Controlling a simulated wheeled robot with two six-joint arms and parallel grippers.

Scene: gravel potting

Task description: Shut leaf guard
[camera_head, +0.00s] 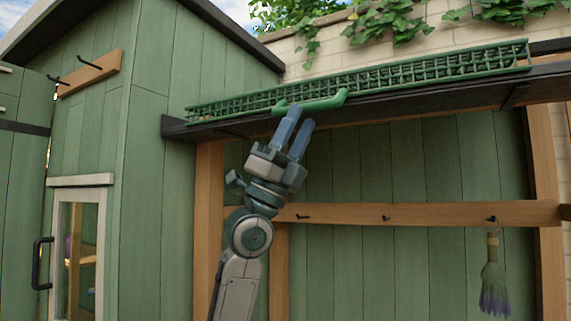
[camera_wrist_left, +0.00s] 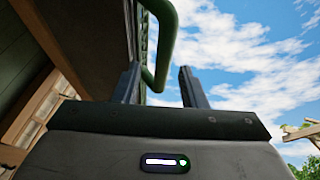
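The leaf guard (camera_head: 400,78) is a long green mesh panel along the top of the dark gutter (camera_head: 420,101). Its mesh face shows above the gutter's front edge; I cannot tell whether it lies fully down. A green bar handle (camera_head: 320,104) sticks out at its lower front edge. My left gripper (camera_head: 301,117) reaches up from below, its fingertips at the left part of the handle. In the left wrist view the fingers (camera_wrist_left: 158,70) stand apart, and the handle (camera_wrist_left: 168,45) shows between them, nearer the left finger. My right gripper is in neither view.
A green shed wall with a window door (camera_head: 80,250) stands at left. Ivy (camera_head: 395,25) hangs over the brick wall above. Open sky surrounds the gripper's right side in the wrist view.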

